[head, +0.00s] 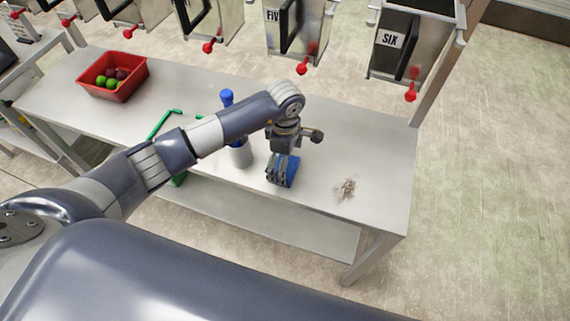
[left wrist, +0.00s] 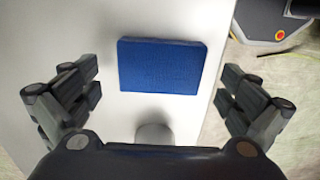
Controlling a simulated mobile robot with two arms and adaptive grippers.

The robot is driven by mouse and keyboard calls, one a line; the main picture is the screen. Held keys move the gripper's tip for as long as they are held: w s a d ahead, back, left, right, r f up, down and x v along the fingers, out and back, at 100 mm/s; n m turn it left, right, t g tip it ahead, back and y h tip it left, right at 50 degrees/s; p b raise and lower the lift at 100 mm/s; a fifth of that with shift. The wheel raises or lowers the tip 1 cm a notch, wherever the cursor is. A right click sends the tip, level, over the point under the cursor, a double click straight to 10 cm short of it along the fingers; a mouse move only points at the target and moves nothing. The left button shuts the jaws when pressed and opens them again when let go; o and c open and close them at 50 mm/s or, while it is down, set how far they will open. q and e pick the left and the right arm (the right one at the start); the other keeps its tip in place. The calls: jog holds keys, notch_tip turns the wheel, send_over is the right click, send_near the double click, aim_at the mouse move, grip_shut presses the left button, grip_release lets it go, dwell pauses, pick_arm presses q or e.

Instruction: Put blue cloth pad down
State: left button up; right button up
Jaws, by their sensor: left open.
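The blue cloth pad (head: 291,172) lies on the metal table (head: 376,144) in the head view, partly hidden behind my left gripper (head: 279,176). In the left wrist view the pad (left wrist: 160,66) lies flat on the pale tabletop, between and beyond the fingers of my left gripper (left wrist: 160,100). The fingers are spread wide, with clear gaps on both sides of the pad. They do not touch it in that view. My right gripper is not in view.
A blue-topped bottle (head: 241,154) stands left of the gripper, partly behind my arm. A brownish crumb pile (head: 346,188) lies to the right. A green tool (head: 163,124) and a red bin (head: 112,76) with fruit are further left. Dispensers line the back.

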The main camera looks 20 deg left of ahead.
pick_arm(q)
notch_tip(320, 180, up, 10)
jog(key=b, duration=0.1)
jog(key=shift+b, duration=0.4)
